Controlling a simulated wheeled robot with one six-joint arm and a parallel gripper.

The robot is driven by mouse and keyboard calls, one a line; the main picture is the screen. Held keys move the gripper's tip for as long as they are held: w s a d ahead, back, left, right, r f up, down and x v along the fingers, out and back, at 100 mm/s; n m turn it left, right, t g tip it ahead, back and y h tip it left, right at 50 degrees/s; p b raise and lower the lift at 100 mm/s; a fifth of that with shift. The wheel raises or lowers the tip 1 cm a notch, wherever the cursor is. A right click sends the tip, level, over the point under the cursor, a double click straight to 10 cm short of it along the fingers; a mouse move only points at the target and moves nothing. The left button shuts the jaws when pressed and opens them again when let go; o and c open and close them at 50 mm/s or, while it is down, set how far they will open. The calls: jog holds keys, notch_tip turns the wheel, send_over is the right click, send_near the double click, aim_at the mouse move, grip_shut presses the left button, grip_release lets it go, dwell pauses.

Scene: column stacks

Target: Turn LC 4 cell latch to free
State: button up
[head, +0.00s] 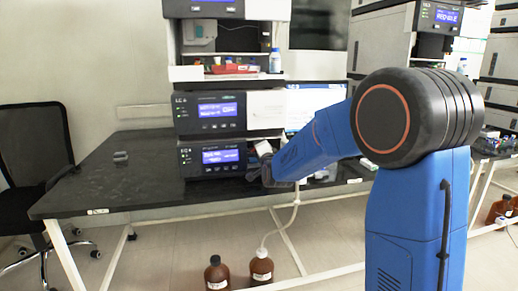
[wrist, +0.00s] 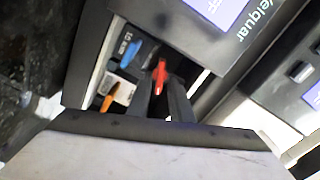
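In the wrist view a red lever (wrist: 161,74) stands in an opening at the front of an instrument module. A blue part (wrist: 125,51) and an orange part (wrist: 109,97) sit to its left. Which of these is the cell latch is not readable. My gripper (wrist: 160,82) has its two dark fingers on either side of the red lever; whether they touch it I cannot tell. In the head view my gripper (head: 259,168) is at the right front of the lower module (head: 211,157) of the stack, and my arm partly hides that spot.
Another module (head: 209,112) sits above. A monitor (head: 314,101) is behind my arm. Brown bottles (head: 217,273) stand on the floor below, with a tube rising from one. A black chair (head: 35,160) is far left.

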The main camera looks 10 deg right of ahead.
jog(key=shift+f, duration=0.25)
